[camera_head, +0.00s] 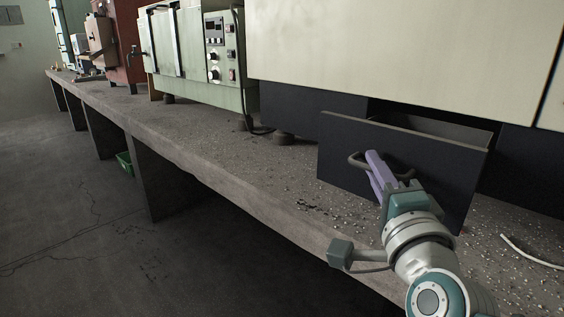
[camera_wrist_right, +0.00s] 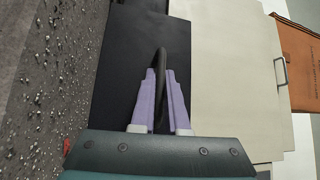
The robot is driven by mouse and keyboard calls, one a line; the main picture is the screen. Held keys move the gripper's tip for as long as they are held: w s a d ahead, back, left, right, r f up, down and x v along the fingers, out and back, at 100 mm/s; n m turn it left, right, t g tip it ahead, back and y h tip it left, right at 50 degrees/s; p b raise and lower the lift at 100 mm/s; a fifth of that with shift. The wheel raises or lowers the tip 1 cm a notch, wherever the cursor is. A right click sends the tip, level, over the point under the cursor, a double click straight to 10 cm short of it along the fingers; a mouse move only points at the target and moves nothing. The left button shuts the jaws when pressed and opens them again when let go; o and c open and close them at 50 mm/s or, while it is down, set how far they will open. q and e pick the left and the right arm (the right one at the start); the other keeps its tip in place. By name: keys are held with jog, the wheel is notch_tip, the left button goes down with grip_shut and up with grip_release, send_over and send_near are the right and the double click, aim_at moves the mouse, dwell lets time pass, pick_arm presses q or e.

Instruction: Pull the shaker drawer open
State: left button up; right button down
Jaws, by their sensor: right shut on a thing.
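The shaker drawer (camera_head: 345,142) is a dark drawer under the large cream shaker cabinet (camera_head: 400,50). It stands out from the cabinet, with an open gap behind its front. Its front also fills the middle of the right wrist view (camera_wrist_right: 125,70). My right gripper (camera_head: 375,168) is at the drawer's dark bar handle (camera_head: 355,160). In the right wrist view its purple fingers (camera_wrist_right: 161,95) are shut on the handle (camera_wrist_right: 160,62), one on each side. My left gripper is not in view.
The speckled concrete bench (camera_head: 255,165) runs to the far left. A pale green instrument with knobs (camera_head: 228,75) stands left of the shaker, with a dark cable by its foot. A white cable (camera_head: 530,252) lies at the right. A green bin (camera_head: 125,163) is under the bench.

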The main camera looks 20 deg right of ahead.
jog(key=shift+a, duration=0.15)
jog(key=c, duration=1.3)
grip_release()
jog(key=shift+o, duration=0.4)
jog(key=shift+a, duration=0.15)
jog(key=shift+s, duration=0.1)
jog(key=p+v, duration=0.1)
jog(key=v, duration=0.8)
jog(key=shift+s+a, duration=0.2)
jog(key=shift+s, duration=0.15)
